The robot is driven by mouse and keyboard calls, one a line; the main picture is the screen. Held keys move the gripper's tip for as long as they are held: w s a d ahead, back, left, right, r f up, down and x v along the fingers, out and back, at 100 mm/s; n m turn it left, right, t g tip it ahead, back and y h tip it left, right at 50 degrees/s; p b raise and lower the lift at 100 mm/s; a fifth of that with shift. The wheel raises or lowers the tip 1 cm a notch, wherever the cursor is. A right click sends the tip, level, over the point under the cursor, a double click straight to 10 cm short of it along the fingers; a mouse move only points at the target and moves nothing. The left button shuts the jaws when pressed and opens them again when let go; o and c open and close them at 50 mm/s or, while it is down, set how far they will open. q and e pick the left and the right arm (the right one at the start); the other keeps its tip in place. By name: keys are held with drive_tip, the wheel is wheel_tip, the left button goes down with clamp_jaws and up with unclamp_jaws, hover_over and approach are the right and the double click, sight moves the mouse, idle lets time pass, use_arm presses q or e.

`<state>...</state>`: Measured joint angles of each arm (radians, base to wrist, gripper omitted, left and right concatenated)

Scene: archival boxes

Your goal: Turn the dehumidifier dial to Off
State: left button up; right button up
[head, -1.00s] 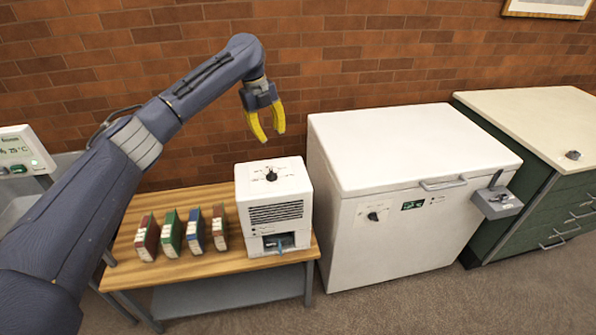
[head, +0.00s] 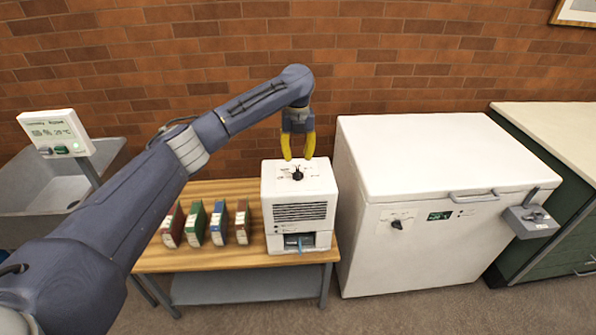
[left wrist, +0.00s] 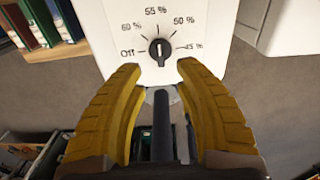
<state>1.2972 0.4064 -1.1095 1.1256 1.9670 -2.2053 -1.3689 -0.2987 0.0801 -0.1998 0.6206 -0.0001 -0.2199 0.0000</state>
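The white dehumidifier (head: 300,212) stands at the right end of a wooden bench. Its black dial (head: 297,174) is on the top face. In the left wrist view the dial (left wrist: 160,49) is ringed by marks reading Off, 60 %, 55 %, 50 % and 45 %; its white pointer line appears to point up toward 55 %. My left gripper (head: 298,157) has yellow fingers and points down just above and behind the dial. In the left wrist view the gripper (left wrist: 159,68) is open and empty, its fingertips just short of the dial, one to each side. My right gripper is out of view.
Several coloured binders (head: 218,223) stand on the bench (head: 200,262) left of the dehumidifier. A white chest freezer (head: 430,158) is close on its right. A display panel (head: 57,133) stands at the left by a grey sink. A brick wall is behind.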

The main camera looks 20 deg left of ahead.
sight(298, 170)
use_arm(q)
drive_tip(key=shift+f, duration=3.6)
drive_tip(key=shift+o, duration=0.2)
clamp_jaws()
